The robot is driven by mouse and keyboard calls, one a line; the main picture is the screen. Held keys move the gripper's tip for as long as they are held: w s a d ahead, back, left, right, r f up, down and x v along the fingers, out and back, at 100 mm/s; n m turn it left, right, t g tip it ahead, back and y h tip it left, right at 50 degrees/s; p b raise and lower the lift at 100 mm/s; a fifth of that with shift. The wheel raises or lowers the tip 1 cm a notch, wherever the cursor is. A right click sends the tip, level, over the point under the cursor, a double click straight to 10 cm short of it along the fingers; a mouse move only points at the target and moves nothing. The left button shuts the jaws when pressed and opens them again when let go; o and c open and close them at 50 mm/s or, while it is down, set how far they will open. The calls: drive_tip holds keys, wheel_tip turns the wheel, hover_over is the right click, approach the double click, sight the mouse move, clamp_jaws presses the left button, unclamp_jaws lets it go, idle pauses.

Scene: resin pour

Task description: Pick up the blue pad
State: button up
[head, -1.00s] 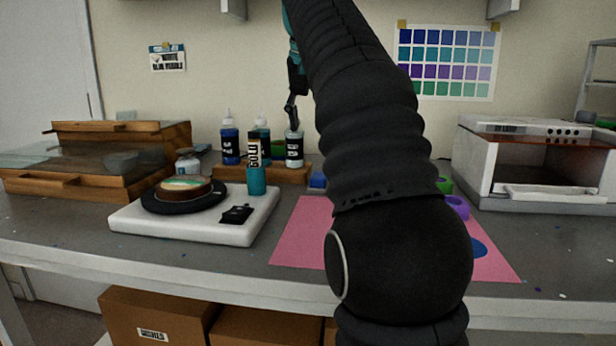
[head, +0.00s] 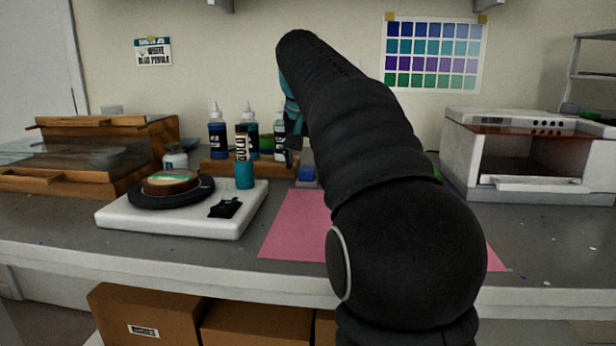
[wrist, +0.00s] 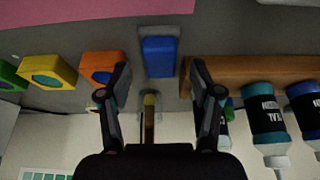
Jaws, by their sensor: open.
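The blue pad (wrist: 159,56) is a small blue block on a grey base. It shows at the upper middle of the wrist view and on the bench behind the pink mat in the head view (head: 306,174). My gripper (wrist: 160,70) is open and empty. In the wrist view its two dark fingers lie on either side of the pad's line, with the pad centred between and beyond the tips. The gap in depth between tips and pad is hard to tell. In the head view my arm hides most of the gripper.
Orange (wrist: 102,68) and yellow (wrist: 47,70) pads stand beside the blue one. A wooden bottle rack (wrist: 240,72) with bottles (wrist: 265,118) is close on its other side. The pink mat (head: 292,226) lies in front. A white scale (head: 180,217) and white oven (head: 520,150) flank it.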

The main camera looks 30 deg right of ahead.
sight(312, 169)
drive_tip(key=shift+x, duration=0.9)
clamp_jaws()
drive_tip(key=shift+r, duration=0.15)
drive_tip(key=shift+r, duration=0.65)
drive_tip(key=r, duration=0.2)
drive_tip(key=d+r, duration=0.1)
drive_tip(key=shift+s+r, duration=0.1)
drive_tip(key=shift+s, duration=0.25)
drive_tip(key=s+d+r, duration=0.6)
drive_tip(key=d, duration=0.2)
drive_tip(key=shift+d, duration=0.25)
